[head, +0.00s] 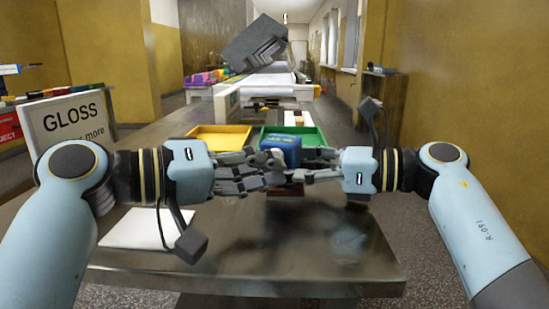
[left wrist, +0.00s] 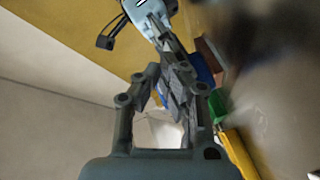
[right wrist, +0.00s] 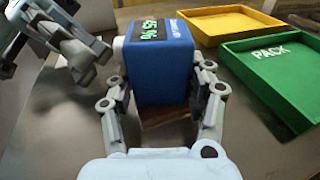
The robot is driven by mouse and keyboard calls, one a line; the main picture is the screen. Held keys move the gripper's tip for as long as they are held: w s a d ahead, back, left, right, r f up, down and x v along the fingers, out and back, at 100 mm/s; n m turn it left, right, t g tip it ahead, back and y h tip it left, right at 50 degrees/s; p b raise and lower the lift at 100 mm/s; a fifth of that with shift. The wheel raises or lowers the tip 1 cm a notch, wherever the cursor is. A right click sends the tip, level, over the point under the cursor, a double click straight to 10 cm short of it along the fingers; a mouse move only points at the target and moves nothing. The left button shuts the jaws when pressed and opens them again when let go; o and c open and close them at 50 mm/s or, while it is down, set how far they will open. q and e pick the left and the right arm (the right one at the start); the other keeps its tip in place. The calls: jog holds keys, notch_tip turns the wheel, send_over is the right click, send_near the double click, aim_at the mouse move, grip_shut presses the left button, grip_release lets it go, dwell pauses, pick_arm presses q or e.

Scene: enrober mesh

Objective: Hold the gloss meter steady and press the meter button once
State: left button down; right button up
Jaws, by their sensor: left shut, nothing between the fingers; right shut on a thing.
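The gloss meter (head: 280,147) is a blue box with green digits on a dark display, above the table in the head view. It shows upright in the right wrist view (right wrist: 165,65), with a pale round button (right wrist: 117,50) on its left side. My right gripper (head: 306,165) is shut on the meter, with a finger on either side. My left gripper (head: 268,163) is shut and empty, its fingertips close beside the button; I cannot tell whether they touch it. The left fingers (left wrist: 172,92) partly hide the blue meter (left wrist: 202,72) in the left wrist view.
A brown block (right wrist: 168,116) lies under the meter. A yellow tray (head: 222,137) and a green tray marked PACK (right wrist: 275,58) stand just behind. A GLOSS sign (head: 72,120) stands at the left. The table's front right (head: 340,245) is clear.

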pick_arm(q)
jog(key=shift+s+a, duration=0.1)
jog(key=shift+s, duration=0.4)
jog(key=shift+s+a, duration=0.2)
jog(key=shift+s, duration=0.6)
jog(key=shift+s+a, duration=0.25)
jog(key=shift+s, duration=0.55)
jog(key=shift+s+a, duration=0.2)
jog(key=shift+s, duration=0.6)
pick_arm(e)
jog(key=o, duration=0.9)
jog(key=shift+o, duration=0.2)
